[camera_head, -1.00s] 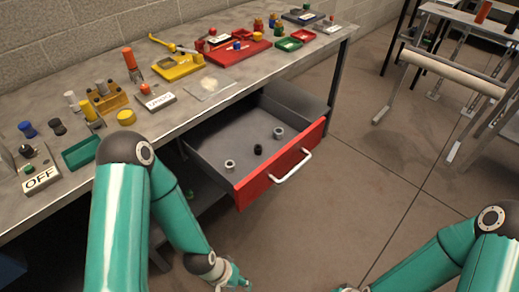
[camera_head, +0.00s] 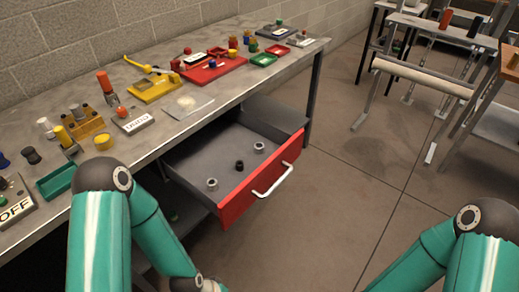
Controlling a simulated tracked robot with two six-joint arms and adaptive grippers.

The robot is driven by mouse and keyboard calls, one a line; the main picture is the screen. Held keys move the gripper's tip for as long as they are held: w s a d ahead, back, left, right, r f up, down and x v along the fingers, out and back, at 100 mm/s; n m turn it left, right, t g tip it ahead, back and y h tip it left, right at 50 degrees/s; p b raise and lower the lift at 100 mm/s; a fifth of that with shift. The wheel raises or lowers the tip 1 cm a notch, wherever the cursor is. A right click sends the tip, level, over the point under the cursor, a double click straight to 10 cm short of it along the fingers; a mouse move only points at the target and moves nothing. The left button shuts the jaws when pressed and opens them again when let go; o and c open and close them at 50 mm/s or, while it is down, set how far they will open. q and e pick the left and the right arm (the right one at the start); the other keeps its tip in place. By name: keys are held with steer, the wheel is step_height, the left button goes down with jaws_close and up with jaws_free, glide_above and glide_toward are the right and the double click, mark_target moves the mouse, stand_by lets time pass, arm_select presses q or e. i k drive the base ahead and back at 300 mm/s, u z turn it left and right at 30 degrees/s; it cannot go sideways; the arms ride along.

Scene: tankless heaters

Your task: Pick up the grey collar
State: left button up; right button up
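Two grey ring-shaped collars lie in the open drawer (camera_head: 205,159) under the workbench. One grey collar (camera_head: 212,184) is near the front left of the drawer, and another grey collar (camera_head: 259,147) is farther back on the right. A small black ring (camera_head: 239,165) lies between them. I cannot tell which grey one the task means. My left arm reaches down in front of the bench, and its gripper is below the picture's bottom edge. My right arm is at the lower right, and its gripper is out of view.
The drawer's red front (camera_head: 265,181) has a white handle (camera_head: 273,181) and stands out from the workbench (camera_head: 190,125). The bench top holds a green tray (camera_head: 57,181), a yellow stand (camera_head: 154,88) and a red tray (camera_head: 215,69). Open floor (camera_head: 340,200) lies right of the drawer.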

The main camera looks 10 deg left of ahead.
mark_target(258, 147)
steer(key=u, duration=1.85)
steer(key=i, duration=0.1)
steer(key=z, duration=3.45)
steer(key=i, duration=0.5)
steer(key=u, duration=2.4)
steer(key=i, duration=0.15)
steer(key=u, duration=2.15)
